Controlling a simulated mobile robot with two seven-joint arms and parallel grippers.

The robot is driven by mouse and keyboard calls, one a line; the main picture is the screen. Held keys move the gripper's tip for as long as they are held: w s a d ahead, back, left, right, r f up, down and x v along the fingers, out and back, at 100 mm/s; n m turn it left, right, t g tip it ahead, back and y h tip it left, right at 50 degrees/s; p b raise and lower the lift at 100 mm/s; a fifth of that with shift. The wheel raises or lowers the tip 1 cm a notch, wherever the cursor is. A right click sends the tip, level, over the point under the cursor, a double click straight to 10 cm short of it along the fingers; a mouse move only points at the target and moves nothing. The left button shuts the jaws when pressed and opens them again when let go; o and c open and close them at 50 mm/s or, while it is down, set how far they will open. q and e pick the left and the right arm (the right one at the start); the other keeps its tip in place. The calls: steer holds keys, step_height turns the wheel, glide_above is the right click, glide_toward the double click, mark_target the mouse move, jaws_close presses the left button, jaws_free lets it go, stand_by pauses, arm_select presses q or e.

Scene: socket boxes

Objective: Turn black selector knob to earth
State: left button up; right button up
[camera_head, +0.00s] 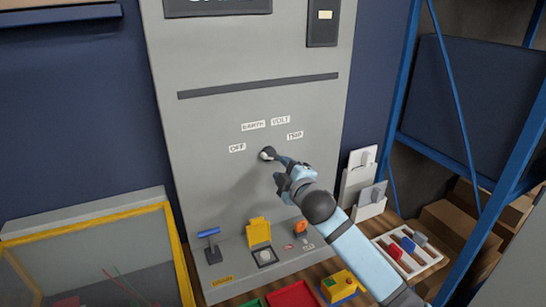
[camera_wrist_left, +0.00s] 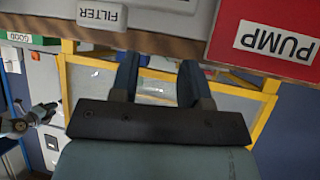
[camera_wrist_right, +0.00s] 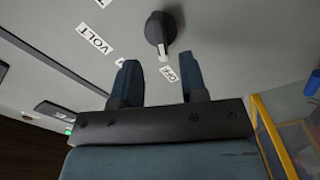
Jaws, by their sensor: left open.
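The black selector knob (camera_head: 268,154) sits on the grey panel (camera_head: 240,75), below an arc of labels: OFF (camera_head: 237,147), EARTH (camera_head: 253,125), VOLT (camera_head: 280,120) and TRAP (camera_head: 295,134). In the right wrist view the knob (camera_wrist_right: 158,22) has a pale pointer aimed at a partly hidden label (camera_wrist_right: 169,74), which appears to be OFF. My right gripper (camera_wrist_right: 158,82) is open in front of the knob. The knob lies beyond its fingertips, not between them. My left gripper (camera_wrist_left: 158,75) is open and empty in its wrist view. It is outside the head view.
Below the knob are a blue-handled lever (camera_head: 209,234), a yellow flip cover (camera_head: 258,231) and an orange knob (camera_head: 300,226). A white tray (camera_head: 432,262) stands right, near a blue rack (camera_head: 507,180). A yellow-framed box (camera_head: 95,235) is at left. A red PUMP box (camera_wrist_left: 268,38) is near my left gripper.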

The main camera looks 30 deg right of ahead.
mark_target(274, 159)
steer(key=w, duration=0.6)
steer(key=shift+w+d+p, duration=0.15)
steer(key=shift+w+p, duration=0.05)
steer(key=shift+p, duration=0.1)
steer(key=shift+c, duration=0.2)
jaws_close()
